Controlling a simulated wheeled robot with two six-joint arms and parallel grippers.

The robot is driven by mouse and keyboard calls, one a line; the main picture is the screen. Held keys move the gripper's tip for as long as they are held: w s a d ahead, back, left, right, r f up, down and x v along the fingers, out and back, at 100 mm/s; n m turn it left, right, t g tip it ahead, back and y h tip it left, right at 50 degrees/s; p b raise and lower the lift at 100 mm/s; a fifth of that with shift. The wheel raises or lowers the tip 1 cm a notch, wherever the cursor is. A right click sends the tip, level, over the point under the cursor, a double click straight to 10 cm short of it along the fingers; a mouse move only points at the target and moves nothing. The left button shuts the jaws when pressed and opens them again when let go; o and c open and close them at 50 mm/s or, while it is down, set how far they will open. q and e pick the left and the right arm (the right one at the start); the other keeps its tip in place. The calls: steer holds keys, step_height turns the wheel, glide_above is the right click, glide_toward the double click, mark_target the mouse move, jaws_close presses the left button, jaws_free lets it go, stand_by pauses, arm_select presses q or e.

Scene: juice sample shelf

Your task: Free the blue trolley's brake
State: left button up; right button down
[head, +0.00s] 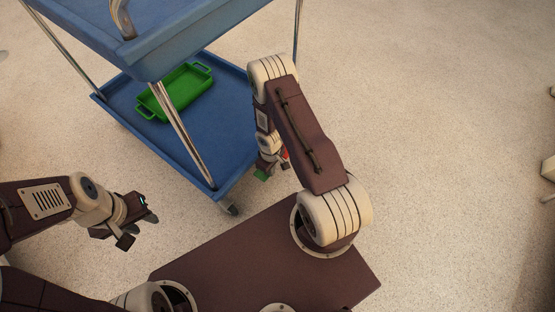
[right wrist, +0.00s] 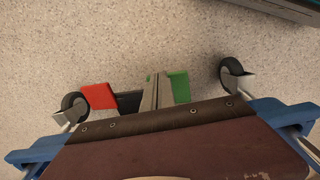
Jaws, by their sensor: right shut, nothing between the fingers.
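The blue trolley (head: 180,45) stands at the upper left in the head view. A red pedal (right wrist: 98,96) and a green pedal (right wrist: 180,87) show low between two casters in the right wrist view. The green pedal (head: 262,175) also shows in the head view, by the trolley's near right side. My right gripper (right wrist: 158,92) is shut and empty, right beside the green pedal's left edge; I cannot tell whether they touch. The red pedal is further left of it. My left gripper (head: 139,230) is open and empty, over the floor left of my base.
A green tray (head: 177,92) with handles lies on the trolley's lower shelf (head: 215,120). Casters (right wrist: 75,105) and (right wrist: 233,78) flank the pedals. A chrome post (head: 180,128) rises at the near corner.

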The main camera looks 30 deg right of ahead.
steer(key=shift+f+b, duration=1.05)
steer(key=shift+f, duration=0.1)
steer(key=shift+r, duration=0.1)
step_height(320, 180, up, 7)
steer(key=p, duration=0.7)
stand_by(0.3)
